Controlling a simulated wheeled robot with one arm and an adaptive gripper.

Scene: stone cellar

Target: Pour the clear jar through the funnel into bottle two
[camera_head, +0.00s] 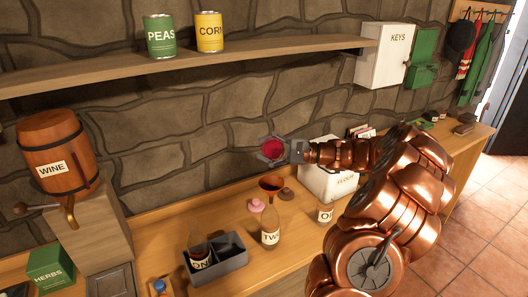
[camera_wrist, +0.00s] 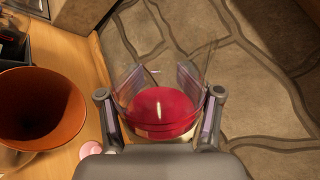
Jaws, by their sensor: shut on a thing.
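My gripper (camera_head: 275,150) is shut on the clear jar (camera_head: 272,149), which holds red contents. In the wrist view the jar (camera_wrist: 160,108) sits between the two fingers (camera_wrist: 160,100), with the red low inside it. The jar is held in the air, above and apart from the funnel. The brown funnel (camera_head: 271,184) sits in the mouth of bottle two (camera_head: 270,228), a clear bottle labelled "TW" as far as shows, upright on the counter. In the wrist view the funnel (camera_wrist: 40,108) is at the left, beside the jar.
A dark divided caddy (camera_head: 217,262) holds a bottle (camera_head: 199,252) left of bottle two. Another labelled bottle (camera_head: 325,212) stands right, near my arm. A pink lid-like piece (camera_head: 256,205) lies behind bottle two. The shelf (camera_head: 190,66) with cans is above; a flour box (camera_head: 328,182) is behind.

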